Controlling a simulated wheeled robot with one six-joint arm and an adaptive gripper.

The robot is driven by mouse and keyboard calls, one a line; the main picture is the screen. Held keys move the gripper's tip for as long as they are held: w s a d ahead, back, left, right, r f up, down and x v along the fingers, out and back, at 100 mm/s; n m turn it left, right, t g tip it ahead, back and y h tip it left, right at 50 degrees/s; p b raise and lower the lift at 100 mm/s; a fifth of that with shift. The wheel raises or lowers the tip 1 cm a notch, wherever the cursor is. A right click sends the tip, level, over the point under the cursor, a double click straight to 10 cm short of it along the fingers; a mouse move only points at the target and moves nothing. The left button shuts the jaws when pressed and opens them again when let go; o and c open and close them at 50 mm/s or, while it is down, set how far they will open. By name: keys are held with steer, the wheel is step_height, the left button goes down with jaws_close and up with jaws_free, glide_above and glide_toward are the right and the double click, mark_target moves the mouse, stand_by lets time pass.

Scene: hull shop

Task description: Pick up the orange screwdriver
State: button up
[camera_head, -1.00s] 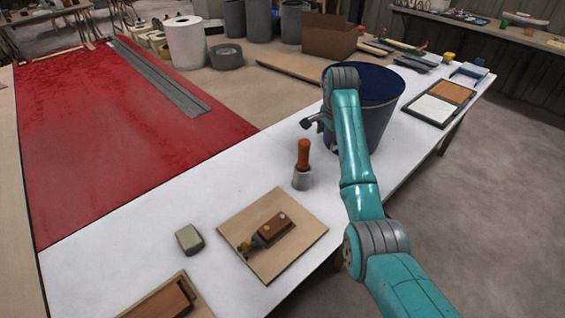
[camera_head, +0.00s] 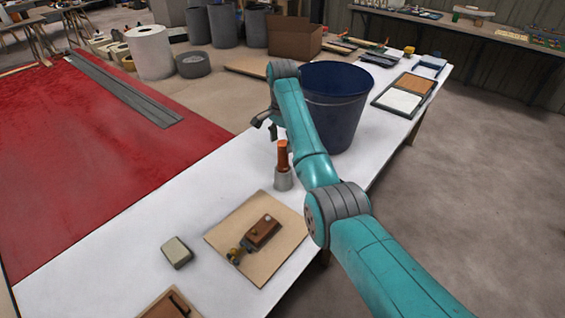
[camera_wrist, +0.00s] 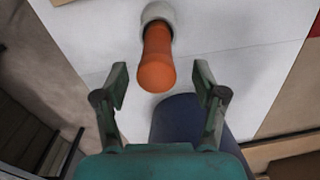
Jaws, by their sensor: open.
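The orange screwdriver (camera_head: 283,157) stands upright, handle up, in a small grey cup (camera_head: 283,181) on the white table. Only its orange handle shows; its lower part is hidden in the cup. In the wrist view the orange handle (camera_wrist: 156,58) points toward me, with the pale cup (camera_wrist: 158,15) behind it. My gripper (camera_head: 266,124) is above and slightly left of the handle in the head view. In the wrist view my gripper (camera_wrist: 160,88) is open, its two fingers apart on either side of the handle's end, with nothing held.
A dark blue bucket (camera_head: 335,110) stands close behind the cup. A board (camera_head: 225,238) with a brown wooden tool (camera_head: 262,231) lies in front, beside a small beige block (camera_head: 176,252). A framed tray (camera_head: 400,99) lies at the far end. White table shows bare left of the cup.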

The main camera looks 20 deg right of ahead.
mark_target(283, 153)
step_height(283, 153, down, 5)
steer(key=shift+s+d, duration=0.1)
steer(key=shift+s, duration=0.05)
steer(key=shift+r, duration=0.1)
steer(key=c, duration=1.2)
